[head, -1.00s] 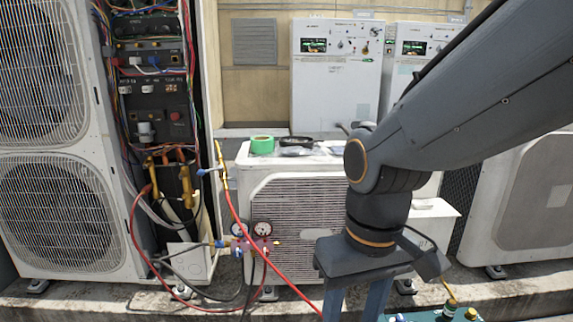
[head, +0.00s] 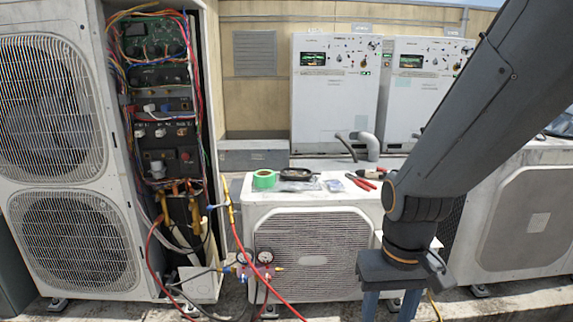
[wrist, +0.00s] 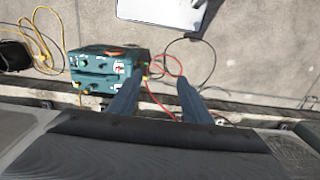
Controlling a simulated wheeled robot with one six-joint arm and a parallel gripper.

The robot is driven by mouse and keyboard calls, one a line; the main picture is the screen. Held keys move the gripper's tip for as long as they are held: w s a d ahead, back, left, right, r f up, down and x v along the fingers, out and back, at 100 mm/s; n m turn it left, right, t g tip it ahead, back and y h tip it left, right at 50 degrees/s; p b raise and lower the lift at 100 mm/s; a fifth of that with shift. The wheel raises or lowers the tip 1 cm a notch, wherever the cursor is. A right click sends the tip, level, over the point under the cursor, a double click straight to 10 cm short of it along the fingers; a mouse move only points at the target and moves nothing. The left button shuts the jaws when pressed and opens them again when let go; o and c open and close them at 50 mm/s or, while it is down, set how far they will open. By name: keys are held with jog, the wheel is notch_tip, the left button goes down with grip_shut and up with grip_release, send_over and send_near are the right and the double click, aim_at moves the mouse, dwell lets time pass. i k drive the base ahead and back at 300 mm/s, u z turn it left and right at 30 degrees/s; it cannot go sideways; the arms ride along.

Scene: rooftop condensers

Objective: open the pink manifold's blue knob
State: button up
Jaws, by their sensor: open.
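The manifold (head: 262,271) is a small pinkish block with two round dial gauges, low in front of the white condenser's left side in the head view. Its blue knob (head: 227,269) appears as a small blue spot at its left end; its setting is too small to tell. Hoses hang from it, and a red hose runs off to the lower right. My gripper (head: 390,306) is right of the manifold and apart from it, its two blue fingers spread and cut off by the frame's lower edge. In the wrist view my gripper (wrist: 160,78) is open and empty; the manifold is not identifiable there.
The white condenser (head: 318,240) bears green tape (head: 264,179) and red-handled pliers (head: 367,180). An open wiring cabinet (head: 165,110) stands left. The wrist view shows a teal box (wrist: 100,68) on the ground, with hoses and a yellow cable (wrist: 45,38) around it.

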aim_at(242, 278)
jog(key=k, duration=0.5)
jog(key=u, duration=2.2)
jog(key=i, duration=1.2)
jog(key=z, duration=2.15)
